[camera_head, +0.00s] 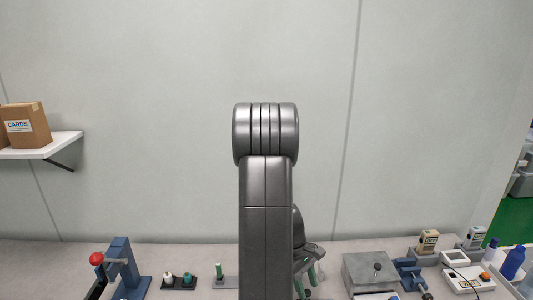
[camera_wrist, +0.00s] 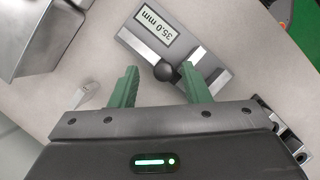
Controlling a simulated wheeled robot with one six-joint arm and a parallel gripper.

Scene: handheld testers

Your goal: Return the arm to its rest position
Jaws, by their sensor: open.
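My arm (camera_head: 266,215) stands upright in the middle of the head view and hides part of the bench behind it. My gripper (camera_wrist: 158,85) shows in the wrist view with its two green fingers apart and nothing between them. In the head view my gripper is partly hidden behind the arm, low and just right of it. Beyond the fingertips in the wrist view lies a grey gauge block (camera_wrist: 175,50) with a display reading 35.0 mm and a black knob. I cannot tell the height of the fingers above it.
The bench holds a blue lever press (camera_head: 125,268) with a red ball at left, a small black tray (camera_head: 179,284), a grey metal box (camera_head: 370,272), a blue vise (camera_head: 410,274) and handheld testers (camera_head: 428,240) at right. A shelf (camera_head: 45,146) with a CARDS box is at left.

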